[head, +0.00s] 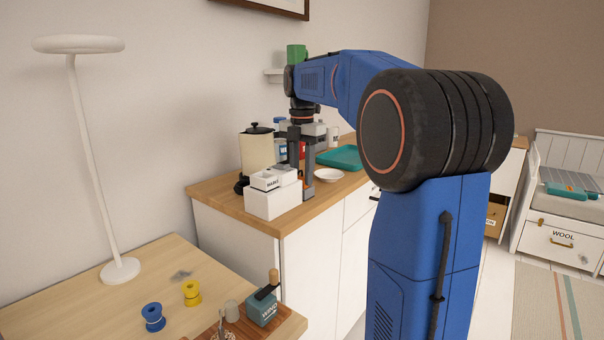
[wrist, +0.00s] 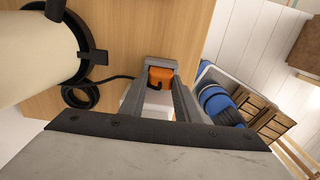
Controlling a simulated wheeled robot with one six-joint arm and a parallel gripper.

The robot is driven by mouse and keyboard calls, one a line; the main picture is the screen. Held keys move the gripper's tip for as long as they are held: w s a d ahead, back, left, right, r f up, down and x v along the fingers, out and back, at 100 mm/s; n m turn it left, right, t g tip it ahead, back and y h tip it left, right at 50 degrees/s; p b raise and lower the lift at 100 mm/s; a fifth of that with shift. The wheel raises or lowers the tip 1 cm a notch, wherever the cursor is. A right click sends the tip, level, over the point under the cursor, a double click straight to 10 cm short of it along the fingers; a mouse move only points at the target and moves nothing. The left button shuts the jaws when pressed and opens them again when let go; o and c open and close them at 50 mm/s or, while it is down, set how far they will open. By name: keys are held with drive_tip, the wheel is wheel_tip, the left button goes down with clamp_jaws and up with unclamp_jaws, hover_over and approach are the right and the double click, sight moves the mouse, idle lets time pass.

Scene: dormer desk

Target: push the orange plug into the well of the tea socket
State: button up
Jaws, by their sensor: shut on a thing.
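My gripper (head: 302,180) points down over the wooden counter, beside the white boxes in the head view. In the wrist view its two fingers (wrist: 160,70) are shut on the orange plug (wrist: 160,76). A dark cord runs from the plug to the left. A stack of white boxes (head: 272,204) with a small dark label stands just left of the gripper; I cannot tell whether it is the tea socket. A pale surface (wrist: 158,99) shows between the fingers near the plug. No well is clearly visible, and I cannot tell whether the plug touches anything.
A cream kettle (head: 257,153) with a black lid stands behind the boxes; it also fills the wrist view's left corner (wrist: 30,50). A white dish (head: 328,175) and teal tray (head: 343,158) lie to the right. Spools and a lamp (head: 121,270) are on the near desk.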

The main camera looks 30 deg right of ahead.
sight(302, 176)
drive_tip(key=shift+r, duration=0.85)
idle(0.5)
drive_tip(key=shift+r, duration=2.15)
drive_tip(key=shift+r, duration=0.15)
